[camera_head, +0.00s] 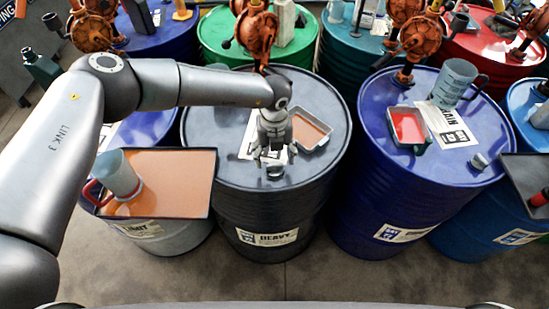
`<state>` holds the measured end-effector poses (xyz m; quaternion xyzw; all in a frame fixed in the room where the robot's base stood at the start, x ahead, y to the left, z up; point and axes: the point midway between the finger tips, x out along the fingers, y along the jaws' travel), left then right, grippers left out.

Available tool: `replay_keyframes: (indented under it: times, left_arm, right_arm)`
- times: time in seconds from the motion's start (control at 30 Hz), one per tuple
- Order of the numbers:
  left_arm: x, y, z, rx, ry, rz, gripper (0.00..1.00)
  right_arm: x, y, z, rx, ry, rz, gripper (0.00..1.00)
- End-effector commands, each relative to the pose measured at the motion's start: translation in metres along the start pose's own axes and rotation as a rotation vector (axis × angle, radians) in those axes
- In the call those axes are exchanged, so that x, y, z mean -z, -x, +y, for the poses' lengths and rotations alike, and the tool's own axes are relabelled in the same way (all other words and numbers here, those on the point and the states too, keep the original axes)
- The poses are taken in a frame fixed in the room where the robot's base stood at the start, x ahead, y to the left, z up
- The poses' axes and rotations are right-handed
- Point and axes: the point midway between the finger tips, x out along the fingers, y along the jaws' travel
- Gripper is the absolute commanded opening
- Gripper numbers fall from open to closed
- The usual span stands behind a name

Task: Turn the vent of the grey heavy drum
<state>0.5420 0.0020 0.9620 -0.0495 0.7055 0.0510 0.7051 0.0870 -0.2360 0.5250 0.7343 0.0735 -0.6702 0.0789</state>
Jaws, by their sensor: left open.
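The grey heavy drum (233,203) stands upright in the middle, with a "HEAVY" label on its front. Its vent (274,172) is a small cap on the lid near the front edge. My left gripper (272,158) points down over the lid, open, with its fingertips just above or around the vent. I cannot tell whether they touch it. The gripper hides part of the lid and of the white label lying there. My right gripper is out of view.
A tray with orange liquid (180,168) holding a jug (118,172) stands on the left. A small tray (312,130) lies on the grey lid. A blue drum (375,195) with a jug (455,82) is on the right. Orange pumps (256,32) stand behind.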

Motion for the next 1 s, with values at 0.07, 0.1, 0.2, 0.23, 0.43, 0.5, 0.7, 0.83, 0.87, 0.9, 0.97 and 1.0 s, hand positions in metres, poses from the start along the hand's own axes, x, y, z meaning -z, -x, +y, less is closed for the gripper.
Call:
replay_keyframes:
  times: [0.07, 0.1, 0.2, 0.23, 0.43, 0.5, 0.7, 0.83, 0.87, 0.9, 0.97, 1.0]
  left_arm:
    - [0.002, -0.012, 0.000, -0.001, -0.001, 0.001, 0.68]
    - [0.001, -0.018, 0.000, -0.001, 0.000, 0.001, 0.68]
    - [0.001, -0.029, -0.001, 0.000, -0.001, 0.001, 0.68]
    - [0.001, -0.032, -0.001, 0.000, -0.001, 0.001, 0.68]
    - [0.000, -0.038, -0.001, 0.002, -0.002, -0.001, 0.68]
    - [0.000, -0.039, -0.001, 0.002, -0.002, 0.000, 0.68]
    - [0.001, -0.038, -0.001, 0.002, -0.002, 0.000, 0.58]
    - [0.001, -0.038, -0.001, 0.002, -0.002, 0.000, 0.41]
    - [0.001, -0.038, -0.001, 0.002, -0.002, 0.000, 0.37]
    - [0.001, -0.038, -0.001, 0.002, -0.002, 0.000, 0.32]
    - [0.001, -0.038, -0.001, 0.002, -0.002, 0.000, 0.24]
    - [0.001, -0.038, -0.001, 0.002, -0.002, 0.000, 0.22]
  right_arm:
    - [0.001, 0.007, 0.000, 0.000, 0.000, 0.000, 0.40]
    - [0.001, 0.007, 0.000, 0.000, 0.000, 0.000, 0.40]
    - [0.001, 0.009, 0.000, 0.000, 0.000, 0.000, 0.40]
    - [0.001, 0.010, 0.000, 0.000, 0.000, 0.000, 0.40]
    - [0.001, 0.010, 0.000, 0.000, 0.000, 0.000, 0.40]
    - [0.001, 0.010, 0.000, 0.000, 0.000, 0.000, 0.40]
    - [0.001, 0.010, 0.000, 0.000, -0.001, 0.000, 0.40]
    - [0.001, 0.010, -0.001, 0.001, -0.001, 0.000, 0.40]
    - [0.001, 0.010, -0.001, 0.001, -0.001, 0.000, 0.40]
    - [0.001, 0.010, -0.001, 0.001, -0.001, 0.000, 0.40]
    - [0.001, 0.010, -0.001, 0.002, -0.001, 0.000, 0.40]
    - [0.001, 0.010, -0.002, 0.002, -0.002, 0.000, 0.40]
